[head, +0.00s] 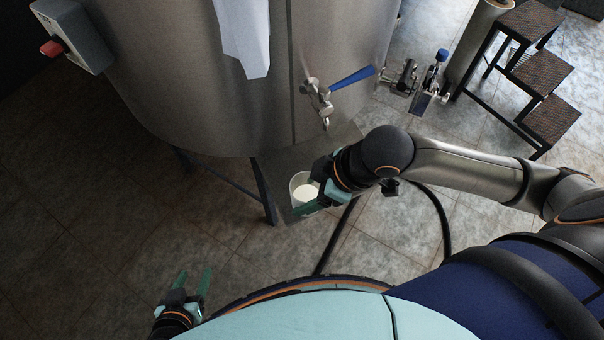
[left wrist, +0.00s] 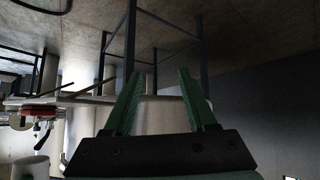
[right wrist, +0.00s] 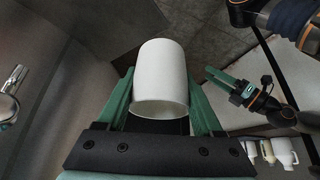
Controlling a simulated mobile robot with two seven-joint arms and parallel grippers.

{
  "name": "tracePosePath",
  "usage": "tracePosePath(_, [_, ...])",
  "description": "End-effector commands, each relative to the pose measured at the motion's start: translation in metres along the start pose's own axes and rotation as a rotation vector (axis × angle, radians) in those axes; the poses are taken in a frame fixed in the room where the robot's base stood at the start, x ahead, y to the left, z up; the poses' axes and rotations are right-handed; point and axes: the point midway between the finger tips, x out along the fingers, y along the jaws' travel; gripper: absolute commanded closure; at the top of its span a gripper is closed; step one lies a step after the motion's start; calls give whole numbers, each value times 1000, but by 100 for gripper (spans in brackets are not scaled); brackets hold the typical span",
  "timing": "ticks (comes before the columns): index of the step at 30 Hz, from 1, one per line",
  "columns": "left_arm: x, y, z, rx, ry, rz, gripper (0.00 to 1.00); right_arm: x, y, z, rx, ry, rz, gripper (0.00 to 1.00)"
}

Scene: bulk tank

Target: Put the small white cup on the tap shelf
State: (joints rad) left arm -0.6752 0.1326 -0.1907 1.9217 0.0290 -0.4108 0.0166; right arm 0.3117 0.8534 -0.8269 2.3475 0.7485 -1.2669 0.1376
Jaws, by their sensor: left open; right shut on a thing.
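The small white cup (head: 299,181) is held by my right gripper (head: 306,207), whose green fingers are shut on its sides. White shows inside the cup. In the right wrist view the cup (right wrist: 160,75) sits between both fingers. The tap (head: 318,98) with its blue handle is on the tank front, above and to the right of the cup in the head view. The grey tap shelf (head: 275,173) shows below the tap, partly behind the cup and gripper. I cannot tell whether the cup touches it. My left gripper (head: 193,277) is open and empty, low at the left.
The steel tank (head: 210,90) fills the back, with a cloth (head: 245,40) hanging on it and a switch box (head: 73,35) at the left. A dark hose (head: 443,215) runs over the tiled floor. Steps (head: 535,70) stand at the right. White jugs (right wrist: 283,152) show in the right wrist view.

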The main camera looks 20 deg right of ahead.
Motion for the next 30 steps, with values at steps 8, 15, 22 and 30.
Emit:
tracePosePath(8, [7, 7, 2, 1, 5, 17, 43, 46, 52, -8, 3, 0, -1, 91])
tracePosePath(15, [13, 10, 0, 4, 6, 26, 43, 82, 77, -3, 0, 1, 0, 91])
tracePosePath(22, [16, 10, -4, 7, 14, 27, 43, 92, 84, -3, -1, 3, 0, 91])
tracePosePath(30, [19, 12, 1, 8, 5, 33, 43, 121, 87, 13, -1, 1, 0, 91])
